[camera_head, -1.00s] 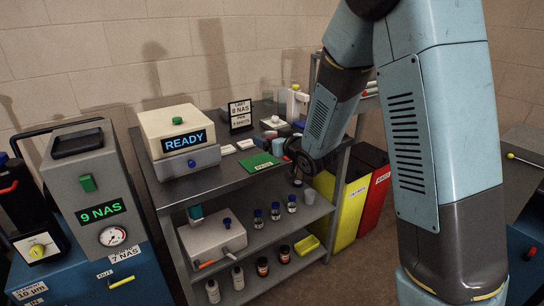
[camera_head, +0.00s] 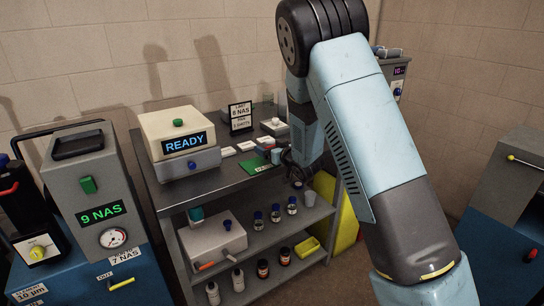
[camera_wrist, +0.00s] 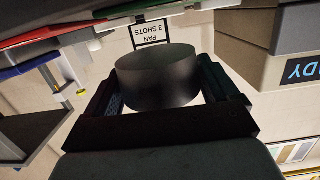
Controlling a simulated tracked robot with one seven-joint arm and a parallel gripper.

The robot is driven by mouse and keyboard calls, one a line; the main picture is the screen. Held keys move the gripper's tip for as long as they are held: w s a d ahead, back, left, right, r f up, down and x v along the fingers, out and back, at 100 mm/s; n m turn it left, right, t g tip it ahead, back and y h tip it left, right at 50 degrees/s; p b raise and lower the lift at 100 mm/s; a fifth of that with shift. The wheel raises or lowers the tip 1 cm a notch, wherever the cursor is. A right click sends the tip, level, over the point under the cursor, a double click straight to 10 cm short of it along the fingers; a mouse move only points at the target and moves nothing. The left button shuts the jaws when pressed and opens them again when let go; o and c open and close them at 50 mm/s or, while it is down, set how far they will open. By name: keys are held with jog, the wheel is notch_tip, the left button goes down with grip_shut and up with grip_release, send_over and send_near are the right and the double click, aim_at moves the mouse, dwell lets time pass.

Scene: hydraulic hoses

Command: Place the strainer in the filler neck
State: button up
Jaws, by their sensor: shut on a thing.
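My gripper (camera_wrist: 164,66) is shut on a smooth dark grey cylinder, taken as the strainer (camera_wrist: 156,78), in the wrist view. One dark finger is on each side of it, and its rounded wall faces the camera. In the head view my gripper (camera_head: 298,170) is at the right front end of the grey bench, low beside the small green mat (camera_head: 258,163). The strainer is too small and dark to make out clearly there. I cannot pick out the filler neck in either view.
The READY instrument (camera_head: 180,143) stands on the bench's left. A sign (camera_head: 240,116) stands behind. A yellow bin (camera_head: 345,222) stands right of the bench.

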jog(key=shift+w+f, duration=0.2)
jog(key=shift+f, duration=1.5)
jog(key=shift+f, duration=0.1)
jog(key=o, duration=0.8)
